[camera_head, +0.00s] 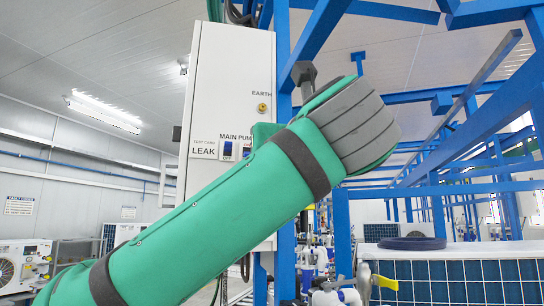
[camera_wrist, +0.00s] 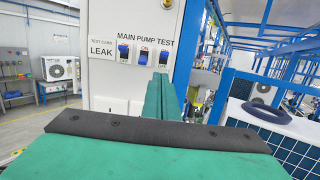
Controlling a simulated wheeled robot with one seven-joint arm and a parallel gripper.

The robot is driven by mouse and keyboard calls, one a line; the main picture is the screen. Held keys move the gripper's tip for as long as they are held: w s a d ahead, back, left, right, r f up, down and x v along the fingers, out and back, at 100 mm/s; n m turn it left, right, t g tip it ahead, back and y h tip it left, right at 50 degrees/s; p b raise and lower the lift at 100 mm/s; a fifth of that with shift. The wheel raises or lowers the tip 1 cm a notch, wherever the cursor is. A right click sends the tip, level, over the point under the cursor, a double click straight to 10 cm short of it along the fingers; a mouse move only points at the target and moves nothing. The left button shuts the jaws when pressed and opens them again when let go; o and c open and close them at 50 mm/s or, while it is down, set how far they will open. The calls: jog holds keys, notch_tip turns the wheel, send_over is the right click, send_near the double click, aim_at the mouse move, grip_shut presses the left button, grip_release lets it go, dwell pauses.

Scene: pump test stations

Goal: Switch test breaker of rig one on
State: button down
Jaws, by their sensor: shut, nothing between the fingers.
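The white control box (camera_head: 230,70) stands upright on a blue frame; its front fills the middle of the wrist view (camera_wrist: 104,75). Under the label "MAIN PUMP TEST" are three blue breakers in a row. The test breaker (camera_wrist: 163,54) is the rightmost, beside the pump breaker (camera_wrist: 143,57) and the main breaker (camera_wrist: 124,52). The main breaker's blue part sits higher than the other two. In the head view my arm hides the test breaker. My green gripper (camera_wrist: 165,85) is shut and empty, its tips just below the test breaker in the wrist view; I cannot tell whether they touch the box.
A "LEAK" label (camera_wrist: 101,50) is left of the breakers and a yellow earth point (camera_head: 262,107) is above them. Blue frame bars (camera_head: 450,100) and a blue-tiled unit (camera_head: 455,282) stand to the right. Floor (camera_wrist: 45,125) is open at left.

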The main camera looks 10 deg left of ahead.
jog(key=v, duration=0.3)
jog(key=shift+s, duration=0.2)
dwell(0.4)
